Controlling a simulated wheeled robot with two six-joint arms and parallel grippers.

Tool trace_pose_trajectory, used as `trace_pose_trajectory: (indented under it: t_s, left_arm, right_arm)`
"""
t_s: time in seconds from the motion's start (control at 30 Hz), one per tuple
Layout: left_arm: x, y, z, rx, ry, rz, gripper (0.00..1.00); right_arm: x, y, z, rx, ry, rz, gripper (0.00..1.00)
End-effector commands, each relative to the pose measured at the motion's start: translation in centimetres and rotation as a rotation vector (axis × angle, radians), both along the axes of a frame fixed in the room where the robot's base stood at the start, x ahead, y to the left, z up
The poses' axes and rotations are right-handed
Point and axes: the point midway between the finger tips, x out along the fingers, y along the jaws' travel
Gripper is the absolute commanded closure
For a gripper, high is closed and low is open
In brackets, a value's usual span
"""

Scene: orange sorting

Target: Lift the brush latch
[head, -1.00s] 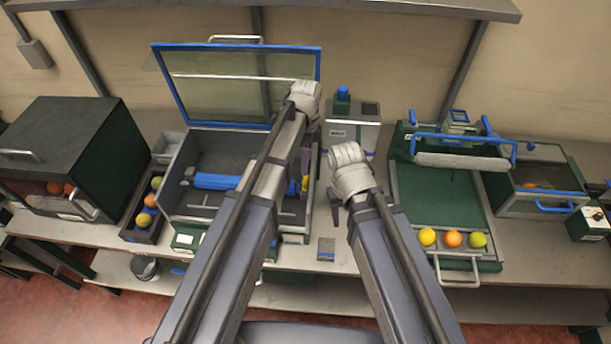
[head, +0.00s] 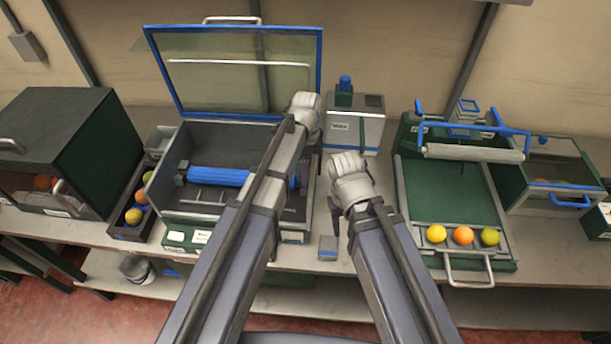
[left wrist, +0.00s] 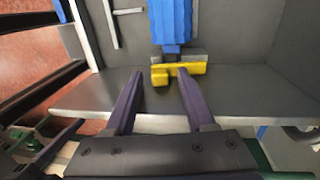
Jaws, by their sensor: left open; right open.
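A blue roller brush (head: 218,177) lies across the inside of an open grey box (head: 165,188) on the bench, at the left in the head view. The brush end (left wrist: 171,22) also shows in the left wrist view. A yellow latch (left wrist: 185,70) sits at that end, against the grey bracket. In the head view my left arm mostly hides it. My left gripper (left wrist: 159,75) is open, its two dark fingers pointing at the latch, with nothing held between them. My right gripper (head: 336,212) is open and empty, in front of the bench between the box and the green tray.
The box's clear lid (head: 235,70) with a blue frame stands raised behind it. A green tray (head: 446,195) with fruit at its front edge and a white roller (head: 473,153) above is at the right. A dark cabinet (head: 75,145) stands at the left. A small dispenser (head: 356,125) stands behind my grippers.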

Motion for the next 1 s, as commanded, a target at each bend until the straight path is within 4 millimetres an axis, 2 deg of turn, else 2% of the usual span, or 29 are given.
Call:
trace_pose_trajectory:
  t_s: [0.17,0.63,1.0]
  left_arm:
    - [0.00,-0.01,0.09,0.000,0.000,0.000,0.47]
    - [0.01,0.01,0.09,0.000,0.000,0.000,1.00]
    - [0.01,0.01,0.09,0.000,0.000,0.000,1.00]
  right_arm:
    - [0.00,0.00,0.09,0.000,0.000,0.000,0.50]
    - [0.00,0.00,0.09,0.000,0.000,0.000,0.50]
    - [0.00,0.00,0.08,0.000,0.000,0.000,0.50]
